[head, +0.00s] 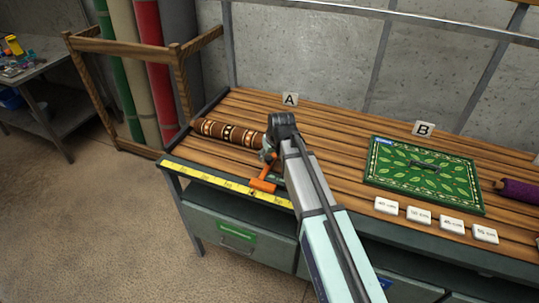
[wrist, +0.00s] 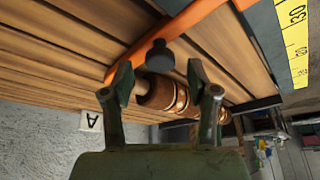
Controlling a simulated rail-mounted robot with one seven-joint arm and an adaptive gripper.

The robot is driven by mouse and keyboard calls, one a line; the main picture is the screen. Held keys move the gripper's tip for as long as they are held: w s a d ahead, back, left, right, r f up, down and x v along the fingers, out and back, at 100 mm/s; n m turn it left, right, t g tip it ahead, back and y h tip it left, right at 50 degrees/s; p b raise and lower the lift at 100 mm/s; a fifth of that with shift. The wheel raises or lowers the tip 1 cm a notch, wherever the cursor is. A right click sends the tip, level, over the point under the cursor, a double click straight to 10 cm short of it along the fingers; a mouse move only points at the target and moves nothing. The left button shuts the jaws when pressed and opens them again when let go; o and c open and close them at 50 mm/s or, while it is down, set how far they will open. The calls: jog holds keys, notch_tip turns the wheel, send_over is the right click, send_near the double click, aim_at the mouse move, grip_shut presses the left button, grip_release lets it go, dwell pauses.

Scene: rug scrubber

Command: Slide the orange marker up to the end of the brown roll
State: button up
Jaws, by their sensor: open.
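The brown patterned roll (head: 228,132) lies on the slatted bench at the left; its right end is near my gripper. It also shows in the wrist view (wrist: 158,92), beyond and between the fingers. The orange marker (head: 264,184) crosses the bench's front edge at the yellow ruler. In the wrist view its orange bar (wrist: 190,20) runs diagonally, with a dark round knob (wrist: 160,57) beside it. My gripper (wrist: 160,72) is open, with the knob between its fingertips, not visibly clamped. In the head view my arm partly hides the gripper and marker. Any gap between marker and roll is unclear.
A yellow ruler (head: 208,178) runs along the front edge. Label A (head: 290,99) stands behind the roll. A green leaf-patterned rug (head: 400,177), white length tags (head: 419,215) and a purple roll (head: 518,190) are to the right. A wooden rack (head: 120,48) stands at the left.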

jog(key=shift+x, duration=0.85)
jog(key=c, duration=1)
jog(key=shift+o, duration=0.3)
jog(key=shift+w+a+f+b, duration=0.1)
jog(key=shift+w+a+b, duration=0.15)
jog(key=shift+a, duration=0.35)
jog(key=o, duration=0.9)
jog(key=shift+o, duration=0.2)
jog(key=v, duration=1.2)
